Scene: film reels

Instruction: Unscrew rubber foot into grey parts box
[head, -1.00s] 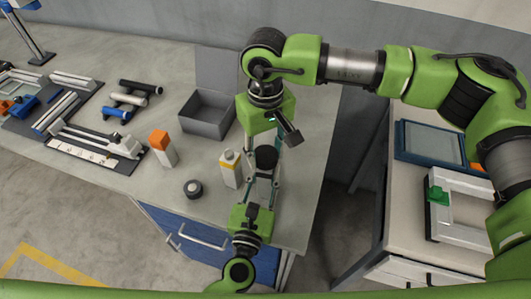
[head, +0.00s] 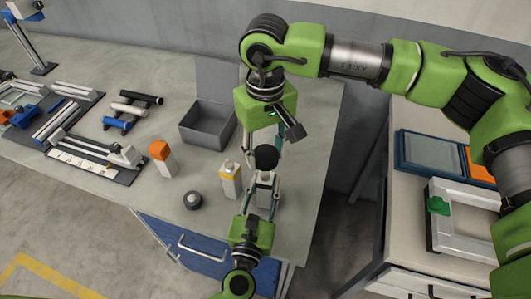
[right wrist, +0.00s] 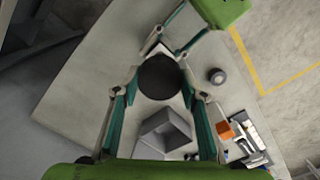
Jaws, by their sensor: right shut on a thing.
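The rubber foot (head: 266,157) is a black round disc. It sits at the top of a pale grey part (head: 265,178) near the table's right side. My right gripper (head: 261,149) reaches down from above and is shut on the foot; in the right wrist view the dark disc (right wrist: 158,77) lies between its fingers. My left gripper (head: 264,187) comes from the front, its fingers on either side of the grey part; I cannot tell whether they press on it. The grey parts box (head: 190,130) stands open behind and to the left and also shows in the right wrist view (right wrist: 166,130).
A white bottle with a yellow band (head: 230,184) stands close left of my left gripper. A dark round puck (head: 192,201) and an orange-topped bottle (head: 162,160) are further left. Rods (head: 130,110) and rail parts lie beyond. A second bench (head: 400,230) is at the right.

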